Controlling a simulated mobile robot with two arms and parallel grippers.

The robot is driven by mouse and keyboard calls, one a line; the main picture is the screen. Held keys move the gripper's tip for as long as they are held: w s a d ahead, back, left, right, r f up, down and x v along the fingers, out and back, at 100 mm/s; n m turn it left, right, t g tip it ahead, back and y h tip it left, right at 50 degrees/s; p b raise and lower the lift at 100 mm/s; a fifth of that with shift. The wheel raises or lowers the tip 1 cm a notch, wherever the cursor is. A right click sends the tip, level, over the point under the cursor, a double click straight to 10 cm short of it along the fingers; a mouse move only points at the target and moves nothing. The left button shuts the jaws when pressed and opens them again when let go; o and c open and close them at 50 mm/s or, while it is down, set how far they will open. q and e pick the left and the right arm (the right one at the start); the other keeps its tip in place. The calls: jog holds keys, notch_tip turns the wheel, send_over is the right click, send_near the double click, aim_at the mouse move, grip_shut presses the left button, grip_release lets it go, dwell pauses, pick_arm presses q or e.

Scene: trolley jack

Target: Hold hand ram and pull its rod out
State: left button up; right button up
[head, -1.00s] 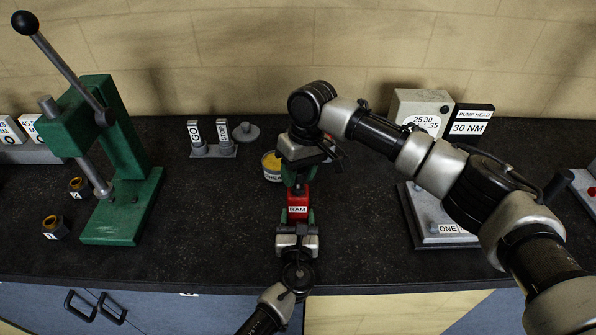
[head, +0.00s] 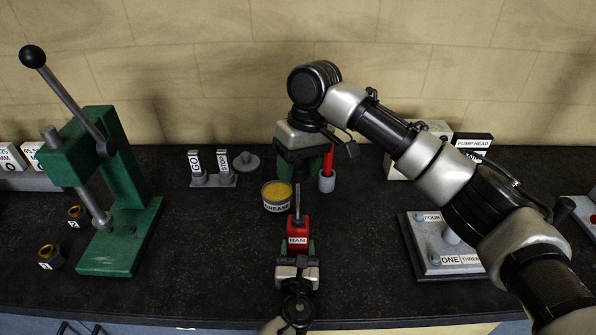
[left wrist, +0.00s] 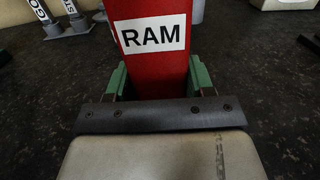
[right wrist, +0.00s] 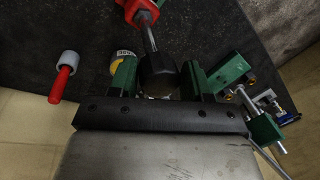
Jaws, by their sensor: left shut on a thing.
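The red hand ram (head: 299,231), labelled RAM, stands near the front middle of the bench. My left gripper (head: 297,262) is shut on it; in the left wrist view the green fingers clasp both sides of the ram (left wrist: 152,65). A bare metal rod (head: 297,199) sticks out of the ram's far end. In the right wrist view the rod (right wrist: 149,33) ends in a black knob (right wrist: 158,72). My right gripper (right wrist: 157,85) has its fingers apart on either side of the knob, with a narrow gap showing at one side.
The GO and STOP stand (head: 213,179) is left. A green press (head: 119,240) is farther left; a numbered plate (head: 437,264) lies right.

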pick_arm(q)
jog(key=shift+s+f, duration=0.2)
jog(key=shift+f, duration=0.05)
pick_arm(e)
jog(key=shift+o, duration=1.1)
jog(key=shift+s+f, duration=0.1)
jog(key=shift+s, duration=0.1)
pick_arm(q)
jog(key=shift+r, duration=0.1)
pick_arm(e)
notch_tip(320, 180, up, 12)
jog(key=w+d, duration=0.1)
jog(key=d, duration=0.1)
jog(key=shift+f, duration=0.1)
pick_arm(q)
jog(key=o, duration=1.4)
jog(key=shift+w, duration=0.15)
pick_arm(e)
jog(key=shift+w, duration=0.15)
pick_arm(q)
jog(key=shift+r, duration=0.1)
